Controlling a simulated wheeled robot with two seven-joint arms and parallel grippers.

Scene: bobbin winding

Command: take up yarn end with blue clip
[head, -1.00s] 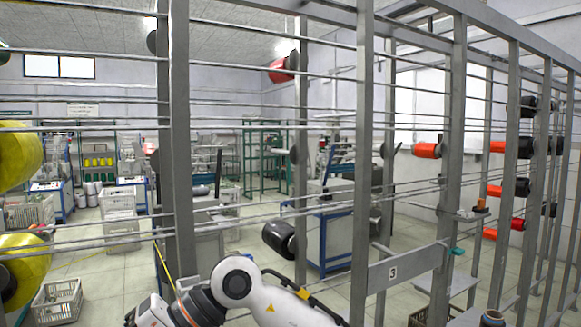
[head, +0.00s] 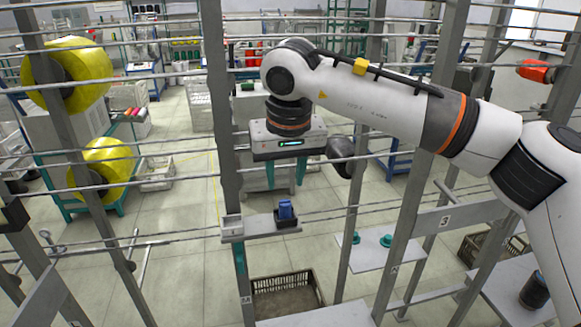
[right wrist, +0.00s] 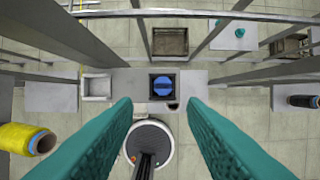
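The blue clip (head: 286,209) stands in a small dark holder (head: 287,223) on a grey shelf (head: 258,232) fixed to the rack. My right gripper (head: 285,185) is above and behind the shelf in the head view, its teal fingers pointing down. In the right wrist view the blue clip (right wrist: 163,86) lies between the lines of the spread fingers, beyond their tips. My right gripper (right wrist: 160,106) is open and empty, apart from the clip. I cannot make out a yarn end for sure. My left gripper is not in view.
A small white open box (head: 232,224) sits left of the clip on the same shelf. Rack posts and horizontal bars surround my right arm. Yellow spools (head: 82,75) hang at left. A brown crate (head: 285,292) stands below the shelf.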

